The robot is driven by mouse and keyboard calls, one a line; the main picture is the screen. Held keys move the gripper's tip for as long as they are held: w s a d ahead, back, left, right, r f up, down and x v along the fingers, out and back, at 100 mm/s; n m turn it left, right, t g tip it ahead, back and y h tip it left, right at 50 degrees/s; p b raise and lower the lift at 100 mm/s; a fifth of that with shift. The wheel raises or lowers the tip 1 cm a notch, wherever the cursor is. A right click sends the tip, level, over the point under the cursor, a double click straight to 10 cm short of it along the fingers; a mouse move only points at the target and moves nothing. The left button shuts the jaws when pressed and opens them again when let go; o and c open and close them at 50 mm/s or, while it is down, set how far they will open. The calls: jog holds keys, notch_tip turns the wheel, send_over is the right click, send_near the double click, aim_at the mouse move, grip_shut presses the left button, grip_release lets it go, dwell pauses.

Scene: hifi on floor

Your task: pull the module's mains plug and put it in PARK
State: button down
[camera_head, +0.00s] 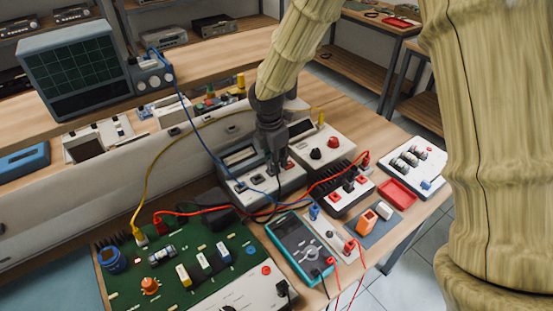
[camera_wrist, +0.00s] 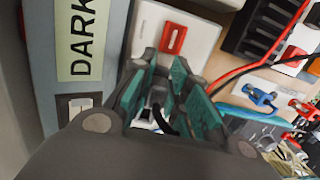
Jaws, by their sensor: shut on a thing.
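My gripper (camera_head: 275,165) points down over a grey-blue unit (camera_head: 236,190) with sockets in its face, in the middle of the head view. In the wrist view my gripper (camera_wrist: 164,68) has its teal-padded fingers closed around a small grey plug (camera_wrist: 158,97) with a dark cord. The fingers hide most of the plug, and I cannot tell whether it sits in a socket. A cream label (camera_wrist: 82,38) to the left reads like DARK or PARK. A pale socket plate (camera_wrist: 78,104) shows below it. The green module board (camera_head: 190,265) lies at the front left.
Red, blue and yellow leads cross the bench near my gripper. An oscilloscope (camera_head: 80,75) stands on the shelf behind.

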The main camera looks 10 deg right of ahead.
jog(key=shift+f, duration=0.15)
dwell(0.5)
jog(key=c, duration=1.3)
grip_release()
notch_tip(320, 180, up, 17)
jog(key=a+p, duration=0.1)
jog(key=p, duration=0.4)
jog(key=shift+s+a, duration=0.15)
jog(key=shift+s, duration=0.1)
